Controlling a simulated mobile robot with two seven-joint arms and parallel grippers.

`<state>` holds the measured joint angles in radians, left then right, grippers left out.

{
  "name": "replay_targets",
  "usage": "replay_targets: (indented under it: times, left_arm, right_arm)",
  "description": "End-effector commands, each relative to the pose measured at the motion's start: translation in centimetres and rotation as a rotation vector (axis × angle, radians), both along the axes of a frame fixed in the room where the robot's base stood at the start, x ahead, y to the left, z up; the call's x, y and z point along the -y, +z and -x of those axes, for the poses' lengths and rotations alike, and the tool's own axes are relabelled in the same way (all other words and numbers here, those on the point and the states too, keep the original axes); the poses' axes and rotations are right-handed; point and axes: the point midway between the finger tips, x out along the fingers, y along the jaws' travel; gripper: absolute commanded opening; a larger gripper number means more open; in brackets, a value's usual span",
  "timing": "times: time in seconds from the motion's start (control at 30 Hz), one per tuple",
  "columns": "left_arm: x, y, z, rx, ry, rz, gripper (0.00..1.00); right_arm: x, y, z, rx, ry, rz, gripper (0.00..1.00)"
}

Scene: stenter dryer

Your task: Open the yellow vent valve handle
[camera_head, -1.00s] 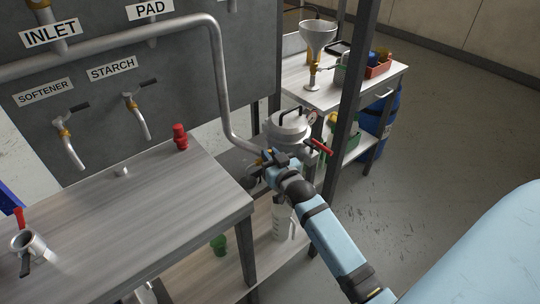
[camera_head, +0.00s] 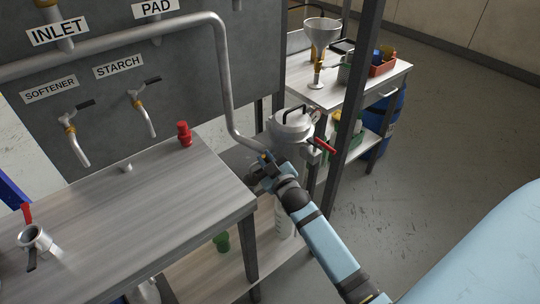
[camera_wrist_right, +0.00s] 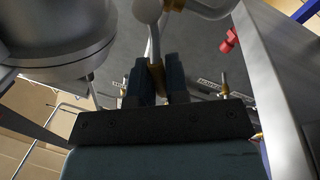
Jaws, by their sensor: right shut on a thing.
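The yellow vent valve handle shows in the wrist view as a yellow-brown piece (camera_wrist_right: 157,78) between the two dark fingers, at the end of a grey pipe. My right gripper (camera_wrist_right: 158,85) is shut on it. In the head view, my right gripper (camera_head: 264,170) is at the lower end of the bent grey pipe (camera_head: 228,95), left of and below the lidded metal vessel (camera_head: 291,124). The wrist hides the handle there, so its angle cannot be told. My left gripper is not in view.
A red-handled valve (camera_head: 322,145) sits right of the vessel, close to a dark upright post (camera_head: 344,125). The steel table (camera_head: 130,215) stands left of my arm and carries a red fitting (camera_head: 184,134). A lower shelf holds a green cup (camera_head: 221,241). Open floor lies right.

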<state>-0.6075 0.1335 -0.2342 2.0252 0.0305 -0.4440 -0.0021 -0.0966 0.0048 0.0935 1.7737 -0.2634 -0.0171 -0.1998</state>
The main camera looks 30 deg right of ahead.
Motion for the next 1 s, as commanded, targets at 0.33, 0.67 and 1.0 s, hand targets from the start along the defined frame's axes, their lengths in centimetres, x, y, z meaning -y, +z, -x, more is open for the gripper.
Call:
replay_targets:
  times: [0.33,0.67,1.0]
  left_arm:
    - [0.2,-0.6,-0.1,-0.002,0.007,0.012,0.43]
    - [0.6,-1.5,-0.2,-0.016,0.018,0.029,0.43]
    - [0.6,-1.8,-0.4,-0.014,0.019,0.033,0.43]
  right_arm:
    - [-1.5,-1.3,0.1,0.027,0.001,0.325,0.0]
    - [-2.3,-2.5,0.2,0.047,0.001,0.589,0.0]
    - [-2.7,-3.1,0.2,0.058,0.001,0.732,0.0]
